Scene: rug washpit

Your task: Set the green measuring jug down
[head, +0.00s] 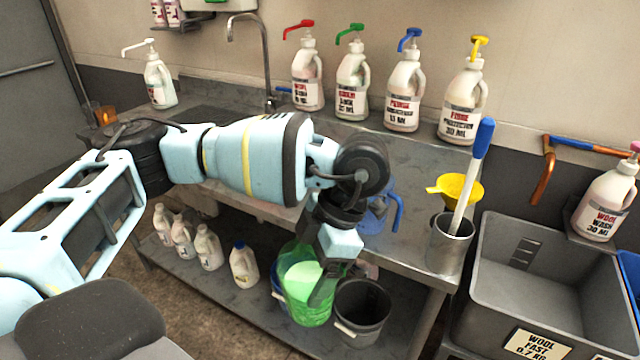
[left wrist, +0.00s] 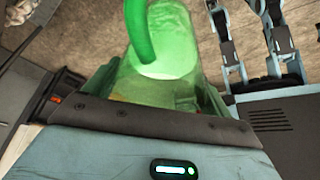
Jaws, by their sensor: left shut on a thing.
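The green measuring jug (head: 302,290) is translucent and hangs in my left gripper (head: 328,278), in front of the metal bench. My left gripper is shut on it, and the fingers partly hide its right side. In the left wrist view the jug (left wrist: 160,85) fills the upper middle, with its green handle curving up out of the frame. The jug covers part of the lower shelf behind it; I cannot tell whether its base touches anything. My right gripper does not show in the head view.
The bench top (head: 405,235) holds a blue jug (head: 377,215), a yellow funnel (head: 460,188) and a metal cup (head: 450,245). Several pump bottles stand along the back. A dark bucket (head: 362,312) and several white bottles stand on the lower shelf (head: 215,285). A grey crate (head: 490,310) is at right.

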